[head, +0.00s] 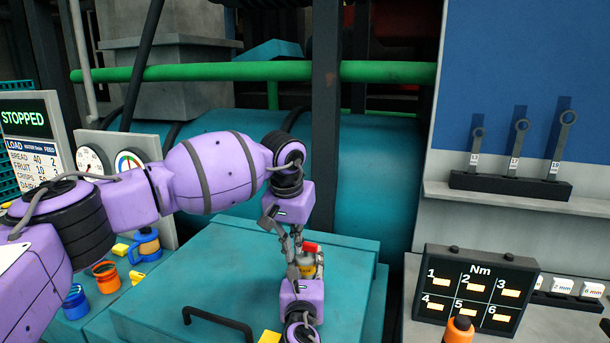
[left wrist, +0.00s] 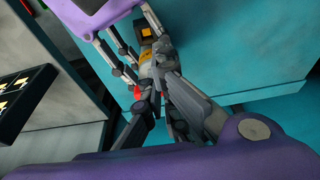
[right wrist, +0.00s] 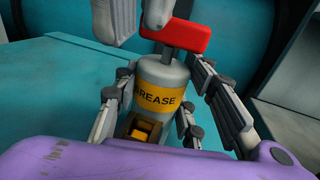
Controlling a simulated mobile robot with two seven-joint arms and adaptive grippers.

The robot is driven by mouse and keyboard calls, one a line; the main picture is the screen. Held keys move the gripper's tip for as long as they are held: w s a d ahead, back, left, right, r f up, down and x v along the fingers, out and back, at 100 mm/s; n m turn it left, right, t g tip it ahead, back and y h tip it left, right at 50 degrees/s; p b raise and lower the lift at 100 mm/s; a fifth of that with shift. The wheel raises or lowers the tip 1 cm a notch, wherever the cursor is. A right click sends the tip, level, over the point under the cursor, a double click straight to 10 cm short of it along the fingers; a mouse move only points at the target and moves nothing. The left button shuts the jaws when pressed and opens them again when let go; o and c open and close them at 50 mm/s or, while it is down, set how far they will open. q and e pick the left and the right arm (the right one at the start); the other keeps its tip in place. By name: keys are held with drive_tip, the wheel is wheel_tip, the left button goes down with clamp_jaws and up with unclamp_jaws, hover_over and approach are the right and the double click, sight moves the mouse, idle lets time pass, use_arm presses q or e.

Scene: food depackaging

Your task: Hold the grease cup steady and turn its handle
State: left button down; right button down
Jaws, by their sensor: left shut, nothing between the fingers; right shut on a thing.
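The grease cup (right wrist: 158,75) is a grey cylinder with a yellow band lettered GREASE; it stands upright in the right wrist view. Its red handle (right wrist: 186,37) is a crossbar on a short stem on top; the handle also shows in the head view (head: 311,247). My right gripper (right wrist: 160,95) is shut around the cup's body, a finger on each side. My left gripper (head: 296,236) comes down from above. Its fingers are shut and empty, close beside the red handle; whether they touch it I cannot tell. They partly hide the handle in the left wrist view (left wrist: 138,94).
The cup is over a teal housing (head: 190,285) with a black bar handle (head: 217,318). An Nm panel (head: 475,288) and wrench rack (head: 510,188) are at right.

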use_arm(q)
drive_tip(key=shift+s+a, duration=0.1)
drive_tip(key=shift+s, duration=0.05)
drive_tip(key=w+v, duration=0.1)
drive_tip(key=v, duration=0.5)
hover_over(307, 249)
drive_tip(key=s+a, duration=0.3)
drive_tip(key=shift+a+r, duration=0.1)
drive_tip(key=shift+s+d+f, duration=0.25)
drive_tip(key=shift+d+f, duration=0.3)
drive_tip(key=shift+f, duration=0.45)
drive_tip(key=shift+s+d+f, duration=0.2)
drive_tip(key=shift+d+f, duration=0.3)
drive_tip(key=shift+f, duration=0.5)
drive_tip(key=shift+s+d+f, duration=0.25)
drive_tip(key=shift+d+f, duration=0.3)
drive_tip(key=shift+f, duration=0.45)
